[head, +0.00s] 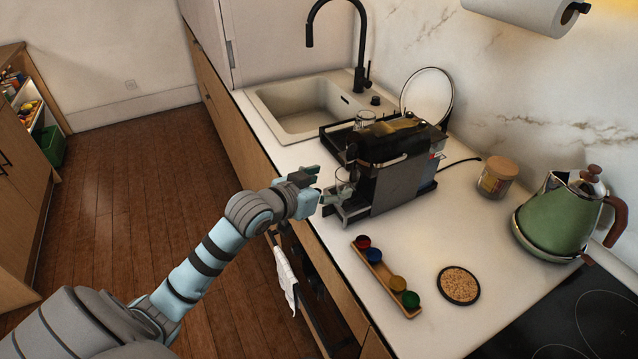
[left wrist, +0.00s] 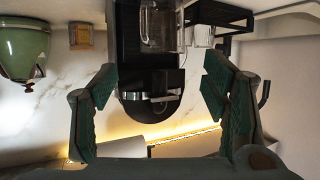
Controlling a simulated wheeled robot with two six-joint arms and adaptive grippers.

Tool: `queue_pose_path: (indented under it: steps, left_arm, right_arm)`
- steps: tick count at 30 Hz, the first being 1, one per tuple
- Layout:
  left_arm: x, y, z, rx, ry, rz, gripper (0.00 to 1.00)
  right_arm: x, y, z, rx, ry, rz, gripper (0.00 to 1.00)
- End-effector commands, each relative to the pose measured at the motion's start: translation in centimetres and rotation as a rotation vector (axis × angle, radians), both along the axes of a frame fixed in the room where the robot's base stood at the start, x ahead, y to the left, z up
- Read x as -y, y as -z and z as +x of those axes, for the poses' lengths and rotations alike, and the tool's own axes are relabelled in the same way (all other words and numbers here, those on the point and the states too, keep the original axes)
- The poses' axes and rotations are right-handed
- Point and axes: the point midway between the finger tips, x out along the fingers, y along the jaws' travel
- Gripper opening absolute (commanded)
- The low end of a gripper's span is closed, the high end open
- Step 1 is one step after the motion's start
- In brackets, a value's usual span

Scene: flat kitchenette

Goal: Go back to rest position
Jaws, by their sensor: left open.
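My left gripper (head: 308,187) is at the front of the black coffee machine (head: 393,172) in the head view, close to a clear glass cup (head: 344,184) on the machine's drip tray. In the left wrist view, my left gripper (left wrist: 158,86) has its two dark green fingers spread wide, with nothing between them. The coffee machine (left wrist: 150,65) shows upside down beyond the fingers, with a clear glass (left wrist: 160,26) near the top of that view. My right gripper is in neither view.
The white counter holds a wooden tray (head: 376,263) of coloured capsules, a round coaster (head: 458,285), a jar (head: 496,178) and a green kettle (head: 556,215). A sink (head: 300,107) is behind the machine. The wooden floor (head: 130,190) left of the counter is clear.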

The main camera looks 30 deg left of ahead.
Motion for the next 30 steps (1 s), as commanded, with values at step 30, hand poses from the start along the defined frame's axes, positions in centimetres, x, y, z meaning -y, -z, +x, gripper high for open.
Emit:
queue_pose_path:
  steps: [30]
  left_arm:
    - [1.7,7.3,-9.5,-0.242,-0.030,0.062,0.68]
  right_arm:
    - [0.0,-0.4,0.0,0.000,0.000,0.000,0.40]
